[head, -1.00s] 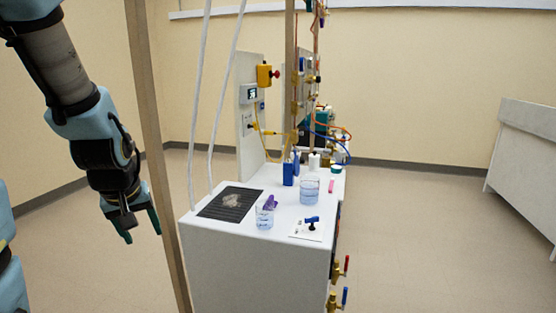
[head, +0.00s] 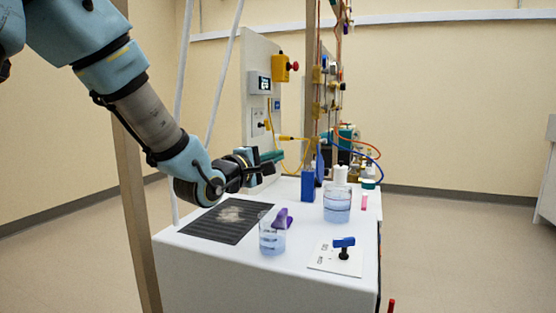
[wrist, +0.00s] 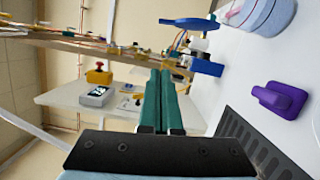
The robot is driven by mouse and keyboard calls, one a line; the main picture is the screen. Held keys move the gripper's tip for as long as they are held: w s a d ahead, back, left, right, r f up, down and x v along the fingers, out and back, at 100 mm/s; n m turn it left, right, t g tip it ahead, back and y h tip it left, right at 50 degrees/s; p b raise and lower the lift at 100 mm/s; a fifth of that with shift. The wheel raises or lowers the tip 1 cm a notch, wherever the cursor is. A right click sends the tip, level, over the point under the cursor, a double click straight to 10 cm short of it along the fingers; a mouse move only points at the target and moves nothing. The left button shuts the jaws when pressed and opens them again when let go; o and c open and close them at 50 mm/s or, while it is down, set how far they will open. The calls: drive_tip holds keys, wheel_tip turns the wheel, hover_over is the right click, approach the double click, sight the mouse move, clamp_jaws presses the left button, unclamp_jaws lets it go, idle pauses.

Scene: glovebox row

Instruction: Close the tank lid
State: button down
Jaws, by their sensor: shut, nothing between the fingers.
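My gripper (head: 271,159) reaches in from the left over the white bench, above the back of the dark slotted panel (head: 228,221). In the wrist view its two green fingers (wrist: 161,74) lie together, shut and empty. A blue upright block (head: 308,186) stands right of the gripper, apart from it, with a thin blue upright rounded piece (head: 320,163) just behind it. I cannot tell which part is the tank lid.
A beaker (head: 272,238) stands by a purple object (head: 283,220); another beaker (head: 337,206) is farther right. A blue-handled valve (head: 344,249) sits at the front right. Panels with fittings rise behind.

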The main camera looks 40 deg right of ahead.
sight(319, 163)
drive_tip(key=d+p, duration=0.1)
drive_tip(key=d, duration=0.8)
drive_tip(key=shift+s+d+r+p, duration=0.3)
drive_tip(key=shift+s+p, duration=0.1)
drive_tip(key=shift+s+d, duration=0.1)
drive_tip(key=shift+s+d+r+m, duration=0.1)
drive_tip(key=shift+s+d+m, duration=0.1)
drive_tip(key=shift+m, duration=0.3)
